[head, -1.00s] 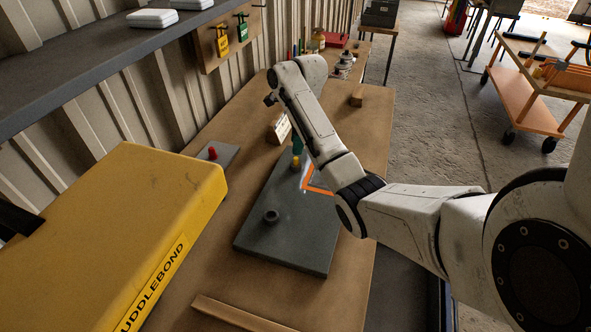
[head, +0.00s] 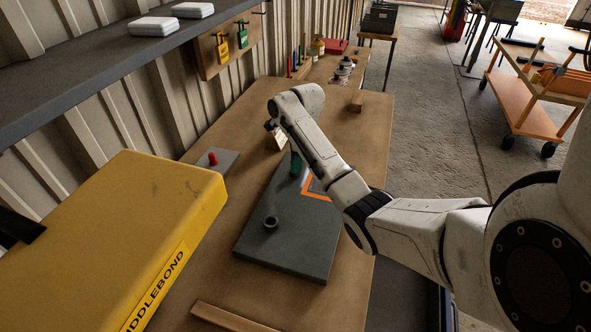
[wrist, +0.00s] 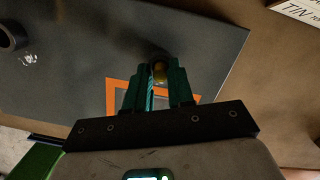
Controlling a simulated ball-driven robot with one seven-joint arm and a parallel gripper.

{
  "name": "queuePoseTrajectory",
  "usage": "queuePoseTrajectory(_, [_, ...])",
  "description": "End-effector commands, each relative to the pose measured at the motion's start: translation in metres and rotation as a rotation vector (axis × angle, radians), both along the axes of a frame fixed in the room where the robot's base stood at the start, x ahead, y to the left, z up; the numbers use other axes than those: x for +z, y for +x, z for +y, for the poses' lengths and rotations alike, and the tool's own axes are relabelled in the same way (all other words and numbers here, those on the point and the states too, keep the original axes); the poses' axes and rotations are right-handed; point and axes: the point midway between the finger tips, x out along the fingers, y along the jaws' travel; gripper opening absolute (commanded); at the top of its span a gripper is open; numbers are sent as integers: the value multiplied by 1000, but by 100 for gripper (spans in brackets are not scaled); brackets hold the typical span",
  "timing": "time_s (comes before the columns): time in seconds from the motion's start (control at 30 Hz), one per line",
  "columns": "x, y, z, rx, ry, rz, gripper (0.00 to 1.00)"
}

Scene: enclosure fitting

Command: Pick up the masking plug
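In the head view my gripper (head: 296,165) is low over the panel's far part and hides the plug. A red plug (head: 213,159) stands on a small grey plate (head: 227,162) at the left.
An orange outline (head: 318,196) marks the panel beside my gripper. A dark ring-shaped boss (head: 270,222) rises from the panel nearer the front. A large yellow case (head: 120,225) stands at left. A white label block (head: 277,140) is behind my gripper. A wooden strip (head: 230,318) lies in front.

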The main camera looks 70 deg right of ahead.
Motion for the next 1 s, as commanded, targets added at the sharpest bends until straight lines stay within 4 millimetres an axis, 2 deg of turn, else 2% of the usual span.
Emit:
queuePoseTrajectory(0.03, [0, 0, 0, 0, 0, 0, 18])
queuePoseTrajectory(0.23, [0, 0, 0, 0, 0, 0, 0])
queuePoseTrajectory(0.67, [2, 0, 0, 0, 0, 0, 0])
queuePoseTrajectory(1.0, [18, -3, -6, 4, 0, 0, 0])
